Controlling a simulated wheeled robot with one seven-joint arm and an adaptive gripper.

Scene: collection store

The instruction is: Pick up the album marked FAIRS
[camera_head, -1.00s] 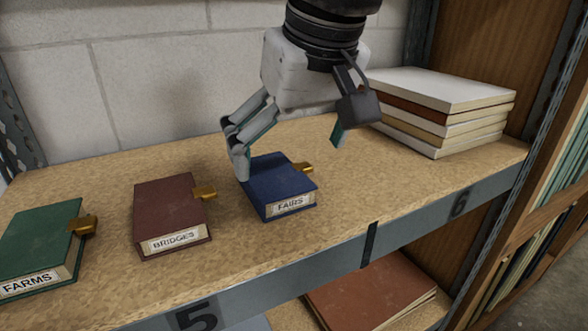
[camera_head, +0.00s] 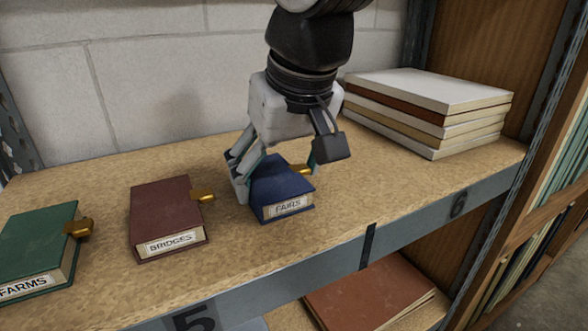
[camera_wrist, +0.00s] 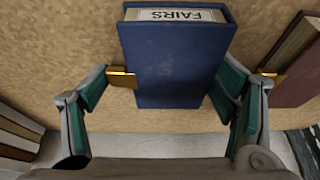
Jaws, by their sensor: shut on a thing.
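The blue album marked FAIRS (camera_head: 284,188) lies flat on the wooden shelf, its label facing the front edge. A brass clasp (camera_head: 301,171) sticks out on its right side. My gripper (camera_head: 276,172) is over the album from behind, shut on it with one finger at each side. In the wrist view my gripper (camera_wrist: 165,86) has its right finger against the blue cover's edge (camera_wrist: 172,70) and its left finger at the brass clasp (camera_wrist: 121,78). The far part of the album is hidden behind my gripper in the head view.
A maroon album marked BRIDGES (camera_head: 166,215) and a green one marked FARMS (camera_head: 38,245) lie to the left. A stack of books (camera_head: 430,105) stands at the back right. The block wall (camera_head: 150,80) is close behind.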

